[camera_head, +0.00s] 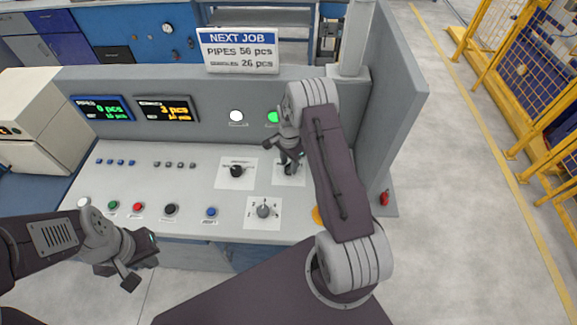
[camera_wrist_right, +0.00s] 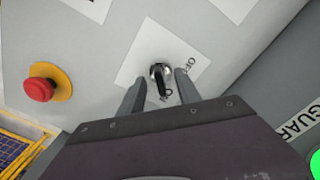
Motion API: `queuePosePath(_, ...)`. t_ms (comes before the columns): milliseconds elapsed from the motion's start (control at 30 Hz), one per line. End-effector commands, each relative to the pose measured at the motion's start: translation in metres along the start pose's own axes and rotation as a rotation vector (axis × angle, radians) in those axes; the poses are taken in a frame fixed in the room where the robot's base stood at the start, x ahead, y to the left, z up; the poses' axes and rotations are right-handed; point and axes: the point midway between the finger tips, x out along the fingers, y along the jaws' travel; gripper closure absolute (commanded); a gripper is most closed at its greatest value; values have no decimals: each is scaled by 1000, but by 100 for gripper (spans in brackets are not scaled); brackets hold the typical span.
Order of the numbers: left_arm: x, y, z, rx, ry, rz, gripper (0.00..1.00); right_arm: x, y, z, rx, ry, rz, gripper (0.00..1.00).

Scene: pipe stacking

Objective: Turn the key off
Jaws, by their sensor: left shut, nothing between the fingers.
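The key switch (camera_wrist_right: 160,77) is a round metal lock with a black key, set on a white label plate of the sloped console. In the right wrist view the key points down toward the partly hidden "ON" lettering, and "OFF" is printed to its right. My right gripper (camera_wrist_right: 160,88) is open, with one finger on each side of the key and gaps visible. In the head view my right gripper (camera_head: 288,156) is over the key's plate (camera_head: 296,181) and covers most of the switch. My left gripper (camera_head: 138,264) is shut and empty by the console's front left edge.
A red emergency button (camera_wrist_right: 39,89) on a yellow base is near the key. A black rotary knob (camera_head: 236,170) and a grey selector dial (camera_head: 263,210) sit on neighbouring plates. Several push buttons line the console's left. A side wall (camera_head: 399,90) bounds the right.

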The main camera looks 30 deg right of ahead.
Motion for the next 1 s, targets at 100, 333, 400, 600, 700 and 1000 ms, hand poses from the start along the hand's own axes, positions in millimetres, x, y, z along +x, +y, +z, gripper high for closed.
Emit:
queuePosePath(100,10,0,1,0,0,0,100,12,0,0,0,0,0,60)
queuePosePath(333,11,0,1,0,0,0,100,14,0,0,0,1,-1,60)
queuePosePath(400,11,0,1,0,0,0,100,14,0,0,0,1,-1,60)
queuePosePath(600,15,0,2,0,0,0,100,16,-2,0,0,1,-1,60)
queuePosePath(700,14,0,2,0,0,0,100,16,-2,0,0,1,-1,60)
queuePosePath(1000,14,0,2,0,0,0,100,15,-2,0,0,0,-1,100)
